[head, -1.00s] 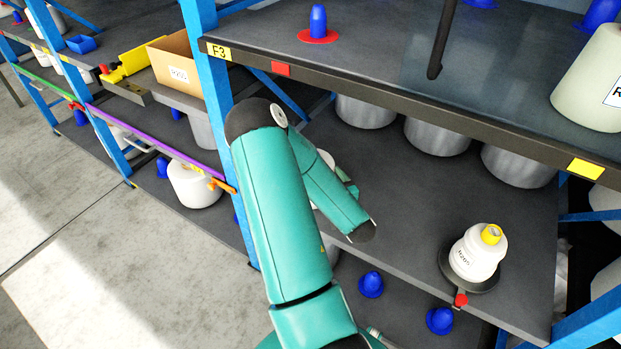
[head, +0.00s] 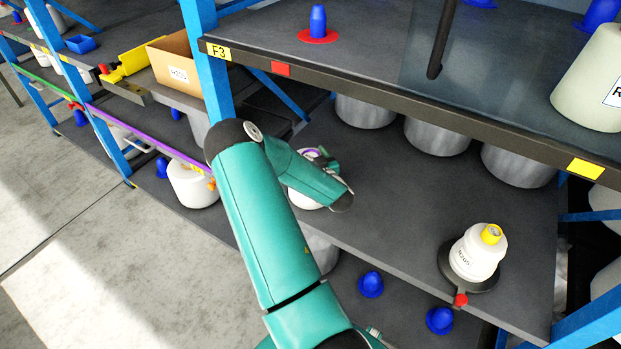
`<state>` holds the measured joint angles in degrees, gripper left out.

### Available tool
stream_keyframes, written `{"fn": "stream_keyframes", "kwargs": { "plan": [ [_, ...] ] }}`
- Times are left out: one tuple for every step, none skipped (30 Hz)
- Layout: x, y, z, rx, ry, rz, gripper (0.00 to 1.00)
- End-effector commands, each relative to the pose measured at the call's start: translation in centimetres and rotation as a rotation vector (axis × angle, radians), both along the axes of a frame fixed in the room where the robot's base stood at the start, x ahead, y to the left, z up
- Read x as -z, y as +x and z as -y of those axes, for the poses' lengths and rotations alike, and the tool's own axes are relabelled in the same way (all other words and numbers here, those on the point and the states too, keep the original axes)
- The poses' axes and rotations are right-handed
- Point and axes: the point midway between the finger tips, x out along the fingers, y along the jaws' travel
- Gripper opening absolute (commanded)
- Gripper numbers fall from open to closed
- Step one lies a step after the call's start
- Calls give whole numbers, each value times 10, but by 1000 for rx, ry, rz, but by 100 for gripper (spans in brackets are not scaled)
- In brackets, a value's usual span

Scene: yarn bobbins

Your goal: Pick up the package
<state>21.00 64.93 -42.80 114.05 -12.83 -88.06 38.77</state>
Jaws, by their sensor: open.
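No thing is plainly marked as the package. A brown cardboard box (head: 178,74) with a white label stands on the shelf at the upper left. A white bobbin (head: 305,201) with a purple ring on top stands on the middle shelf, partly hidden behind my arm. My gripper (head: 326,163) shows only in a small part beyond my teal forearm, close to the top of this bobbin. It is open; its fingertips and any contact are hidden. A white bobbin with a yellow top (head: 478,257) stands alone on a dark round holder at the right.
The upper shelf edge (head: 400,105) and a blue post (head: 206,60) frame the space around my arm. Grey cylinders (head: 437,138) stand at the back. The middle shelf (head: 420,195) is clear between the two white bobbins. Blue cones (head: 370,284) sit below.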

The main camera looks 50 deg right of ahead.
Motion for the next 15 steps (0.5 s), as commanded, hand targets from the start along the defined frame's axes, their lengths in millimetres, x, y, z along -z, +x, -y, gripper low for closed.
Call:
{"fn": "stream_keyframes", "kwargs": {
  "plan": [
    [1,6,3,-1,-1,-2,81],
    [1,8,4,-1,-1,0,81],
    [1,11,6,0,0,0,81],
    [1,12,6,0,0,1,81],
    [1,12,7,1,1,0,81],
    [1,13,7,1,1,0,81],
    [1,13,7,2,1,0,81],
    [1,12,7,2,1,0,81],
    [1,12,7,2,1,0,81],
    [1,12,7,2,1,0,81],
    [1,12,7,2,1,0,79],
    [1,12,7,2,1,0,71],
    [1,12,7,2,1,0,65],
    [1,12,7,2,1,0,59],
    [1,12,7,2,1,0,51]
  ]
}}
